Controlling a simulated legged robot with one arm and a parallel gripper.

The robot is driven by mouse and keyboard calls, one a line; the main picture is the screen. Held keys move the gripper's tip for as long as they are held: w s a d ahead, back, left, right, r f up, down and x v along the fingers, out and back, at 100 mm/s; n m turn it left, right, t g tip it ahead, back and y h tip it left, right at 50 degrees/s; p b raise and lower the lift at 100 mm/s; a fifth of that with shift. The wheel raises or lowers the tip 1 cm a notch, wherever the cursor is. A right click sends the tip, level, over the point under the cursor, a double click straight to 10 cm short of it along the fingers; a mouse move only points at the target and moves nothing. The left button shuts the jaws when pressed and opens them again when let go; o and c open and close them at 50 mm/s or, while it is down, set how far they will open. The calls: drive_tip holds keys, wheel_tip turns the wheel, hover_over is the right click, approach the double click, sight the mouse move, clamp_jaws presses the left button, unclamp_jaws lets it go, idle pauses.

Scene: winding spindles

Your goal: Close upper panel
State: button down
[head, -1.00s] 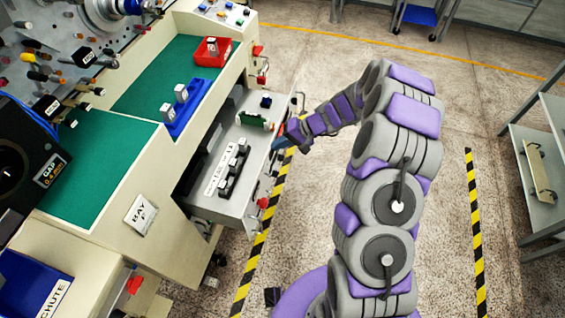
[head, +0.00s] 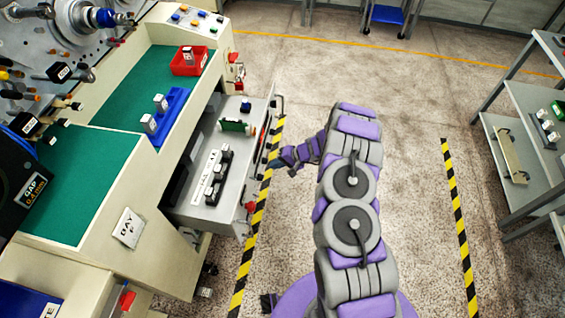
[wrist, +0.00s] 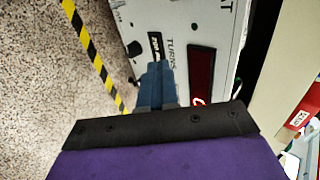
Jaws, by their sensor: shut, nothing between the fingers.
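The upper panel (head: 232,165) is a grey drawer-like tray on the machine's right side, standing pulled out with parts on it. Its white front face (wrist: 205,25) fills the upper middle of the wrist view, with a "TURNS" label and a dark red display (wrist: 201,75). My gripper (wrist: 156,68) is shut and empty, its blue-grey fingers pointing at this face beside the label. Whether the tips touch it I cannot tell. In the head view my gripper (head: 273,162) is small, beside the panel's outer edge.
The machine's green worktop (head: 80,175) carries a blue holder (head: 168,118) and a red bin (head: 190,62). A grey shelf (head: 515,155) stands at the right. The floor between the yellow-black stripes is clear apart from my body.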

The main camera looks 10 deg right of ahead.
sight(255, 167)
drive_tip(key=a+f, duration=0.1)
drive_tip(key=w+a+f+b, duration=0.1)
drive_tip(key=a, duration=0.1)
drive_tip(key=w+a, duration=0.1)
drive_tip(key=a, duration=0.1)
drive_tip(key=shift+w+a+f, duration=0.1)
drive_tip(key=shift+w+f, duration=0.05)
drive_tip(key=shift+f, duration=0.25)
drive_tip(key=shift+a, duration=0.5)
drive_tip(key=shift+w+d, duration=0.1)
drive_tip(key=shift+d, duration=0.1)
